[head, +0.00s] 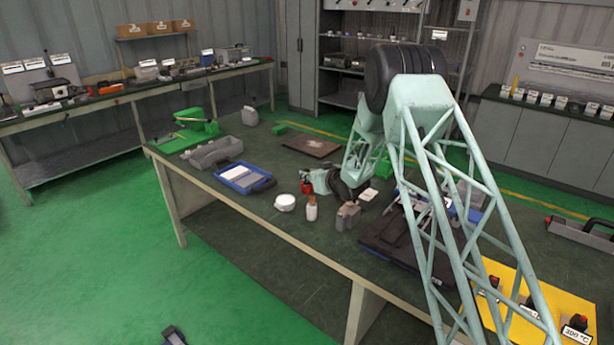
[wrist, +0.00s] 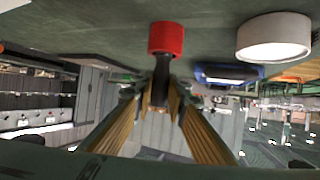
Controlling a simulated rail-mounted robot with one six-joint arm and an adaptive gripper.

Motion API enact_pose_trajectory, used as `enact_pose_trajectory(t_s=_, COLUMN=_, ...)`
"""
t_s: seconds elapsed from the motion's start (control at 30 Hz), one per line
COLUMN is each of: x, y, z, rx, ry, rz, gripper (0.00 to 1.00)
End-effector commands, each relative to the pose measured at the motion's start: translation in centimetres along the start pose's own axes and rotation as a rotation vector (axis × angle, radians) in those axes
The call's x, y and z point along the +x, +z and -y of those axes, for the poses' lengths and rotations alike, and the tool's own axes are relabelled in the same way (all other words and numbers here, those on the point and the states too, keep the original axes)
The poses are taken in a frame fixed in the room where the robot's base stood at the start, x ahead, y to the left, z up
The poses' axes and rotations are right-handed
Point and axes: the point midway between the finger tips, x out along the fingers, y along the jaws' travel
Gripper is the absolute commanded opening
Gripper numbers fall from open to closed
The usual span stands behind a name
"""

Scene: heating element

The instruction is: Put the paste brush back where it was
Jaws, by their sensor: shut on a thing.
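The paste brush, a dark stem with a red end (wrist: 166,39), is held between the fingertips of my gripper (wrist: 160,98) in the wrist view. The red end points away from the gripper towards the tabletop; whether it touches cannot be told. In the head view the red end (head: 306,187) shows just left of my gripper (head: 316,181), low over the workbench. A white round tub (head: 285,202) stands in front and left of it; the tub also shows in the wrist view (wrist: 274,38). A white bottle with a reddish top (head: 312,211) stands close in front.
A grey-brown block (head: 348,216) and a dark plate device (head: 395,250) lie to the right. A blue tray (head: 244,178) and a grey open bin (head: 215,153) lie left. A brown board (head: 311,146) lies behind. The bench front (head: 255,215) is clear.

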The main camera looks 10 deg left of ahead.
Motion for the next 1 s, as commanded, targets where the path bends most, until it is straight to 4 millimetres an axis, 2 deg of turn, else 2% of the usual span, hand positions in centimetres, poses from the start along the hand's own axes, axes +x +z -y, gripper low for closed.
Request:
enact_pose_trajectory(t_s=0.43, x=0.13, y=0.27, z=-0.02, rx=0.000, ry=0.000, rz=-0.001, gripper=0.03)
enact_pose_trajectory(t_s=0.47, x=0.13, y=0.28, z=-0.01, rx=0.000, ry=0.000, rz=0.000, gripper=0.14)
enact_pose_trajectory(t_s=0.6, x=0.11, y=0.21, z=-0.01, rx=0.000, ry=0.000, rz=0.000, gripper=0.27)
enact_pose_trajectory(t_s=1.0, x=0.06, y=0.11, z=-0.02, rx=0.000, ry=0.000, rz=0.000, gripper=0.27)
